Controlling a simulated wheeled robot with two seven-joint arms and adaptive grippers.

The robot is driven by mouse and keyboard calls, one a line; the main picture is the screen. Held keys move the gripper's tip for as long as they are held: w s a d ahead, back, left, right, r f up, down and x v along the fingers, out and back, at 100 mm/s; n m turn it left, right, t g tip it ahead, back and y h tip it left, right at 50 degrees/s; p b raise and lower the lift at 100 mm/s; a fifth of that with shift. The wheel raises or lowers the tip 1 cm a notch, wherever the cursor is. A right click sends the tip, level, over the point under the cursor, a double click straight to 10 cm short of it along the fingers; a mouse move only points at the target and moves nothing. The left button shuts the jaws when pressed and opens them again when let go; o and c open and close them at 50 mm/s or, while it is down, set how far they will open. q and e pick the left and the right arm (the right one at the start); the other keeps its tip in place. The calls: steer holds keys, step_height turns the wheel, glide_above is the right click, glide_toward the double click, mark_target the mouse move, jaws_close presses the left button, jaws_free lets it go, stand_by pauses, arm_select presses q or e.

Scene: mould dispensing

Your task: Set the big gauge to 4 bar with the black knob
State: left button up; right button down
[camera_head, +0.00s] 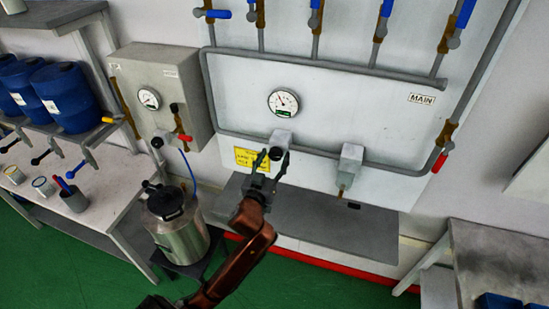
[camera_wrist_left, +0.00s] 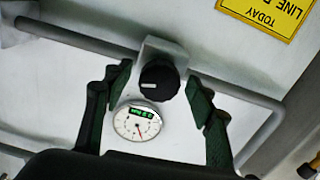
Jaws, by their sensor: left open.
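The big gauge (camera_head: 284,103) is a round white dial with a red needle and a small green display, on the white panel. It also shows in the left wrist view (camera_wrist_left: 138,122); its digits are too small to read surely. The black knob (camera_head: 276,154) sits on a grey block below the gauge; in the left wrist view the knob (camera_wrist_left: 159,81) has a white mark. My left gripper (camera_head: 267,160) is open, with its fingers on either side of the knob. In the left wrist view, gaps show between the knob and both fingers (camera_wrist_left: 160,88). My right gripper is not in view.
A yellow sign (camera_head: 246,158) is left of the knob. Grey pipe (camera_head: 232,133) frames the panel. A second valve block (camera_head: 350,160) hangs to the right. A grey box with a smaller gauge (camera_head: 149,98) and a steel tank (camera_head: 178,222) stand left. A grey ledge (camera_head: 325,209) lies below.

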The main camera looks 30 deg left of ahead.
arm_select(q)
steer(key=shift+c, duration=0.2)
steer(key=c, duration=1.1)
steer(key=shift+r+p, duration=0.1)
steer(key=shift+p, duration=0.35)
steer(key=m+p, duration=0.3)
steer(key=shift+r, duration=0.15)
steer(key=shift+f+m+p, duration=0.2)
steer(key=shift+m+p, duration=0.35)
steer(key=shift+m, duration=0.45)
steer(key=o, duration=1.1)
steer(key=shift+o, duration=0.2)
